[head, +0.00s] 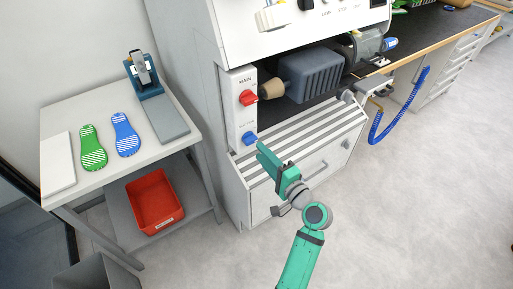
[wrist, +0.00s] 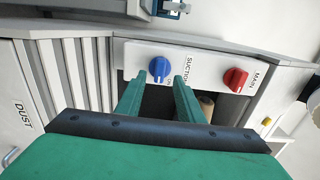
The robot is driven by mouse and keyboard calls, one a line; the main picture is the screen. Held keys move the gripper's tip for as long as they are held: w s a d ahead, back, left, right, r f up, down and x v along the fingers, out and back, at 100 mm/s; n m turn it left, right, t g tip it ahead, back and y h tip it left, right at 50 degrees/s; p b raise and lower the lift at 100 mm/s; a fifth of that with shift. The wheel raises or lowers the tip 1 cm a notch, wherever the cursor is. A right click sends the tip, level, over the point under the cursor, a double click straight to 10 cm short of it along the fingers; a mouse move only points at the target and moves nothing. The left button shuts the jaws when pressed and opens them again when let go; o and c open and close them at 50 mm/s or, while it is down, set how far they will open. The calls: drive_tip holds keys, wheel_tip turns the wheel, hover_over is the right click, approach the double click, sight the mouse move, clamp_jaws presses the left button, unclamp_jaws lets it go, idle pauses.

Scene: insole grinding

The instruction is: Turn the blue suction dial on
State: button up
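The blue suction dial (head: 249,138) is on the lower part of the white control panel on the grinding machine's front. In the wrist view the blue dial (wrist: 160,68) sits beside the word SUCTION, just beyond my fingertips and roughly between them. Whether it is set on or off I cannot tell. My gripper (head: 263,152) is close in front of the dial, slightly below and right of it in the head view. In the wrist view my gripper (wrist: 158,84) shows two green fingers apart, with nothing between them. Contact with the dial is not visible.
A red main dial (head: 248,97) is above the blue one on the same panel. A slatted grille (head: 300,138) lies under my gripper. A side table (head: 95,180) with green and blue insoles stands left. A grey motor housing (head: 315,75) is right of the panel.

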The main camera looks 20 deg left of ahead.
drive_tip(key=shift+v, duration=2.75)
drive_tip(key=shift+f, duration=0.1)
drive_tip(key=s+d+f+t+h, duration=0.1)
drive_tip(key=s+d+f+h, duration=0.25)
drive_tip(key=s+f, duration=0.2)
drive_tip(key=s+d+f+m+t+h, duration=0.1)
drive_tip(key=s+d+f+h, duration=0.1)
drive_tip(key=s+f+h, duration=0.4)
drive_tip(key=s+d+f+t+h, duration=0.1)
drive_tip(key=s+d+f, duration=0.1)
drive_tip(key=s+f, duration=0.35)
drive_tip(key=s+d+n+h, duration=0.3)
drive_tip(key=s+d+h, duration=0.1)
drive_tip(key=s, duration=0.8)
drive_tip(key=s+r+n+t, duration=0.1)
drive_tip(key=s+r+n, duration=0.4)
drive_tip(key=s+r, duration=0.2)
drive_tip(key=shift+s+a+r+n, duration=0.3)
drive_tip(key=shift+s+a+n, duration=0.1)
drive_tip(key=shift+s, duration=0.55)
